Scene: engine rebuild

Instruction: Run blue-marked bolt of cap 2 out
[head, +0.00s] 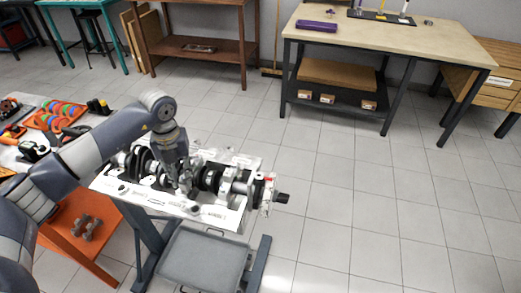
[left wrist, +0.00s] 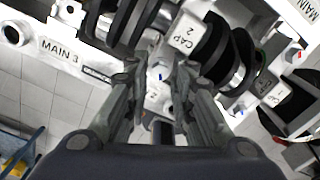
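My left gripper (head: 184,187) points down over the middle of the engine block (head: 222,216), which holds a black and silver crankshaft (head: 211,177). In the left wrist view its two fingers (left wrist: 157,75) stand apart, one on each side of a pale part with a small blue mark (left wrist: 160,77). I see no contact between the fingers and that part. The white cap labelled CAP 2 (left wrist: 184,36) lies just beyond the fingertips. A dark round end (left wrist: 163,131) shows between the fingers lower down; I cannot tell what it is. My right gripper is not in view.
Another labelled white cap (left wrist: 263,84) sits to the right along the crankshaft. The MAIN 3 edge (left wrist: 62,50) of the block is at left. An orange table (head: 103,238) and a table with colored parts stand at left. A grey tray (head: 203,257) is below the block. The floor at right is clear.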

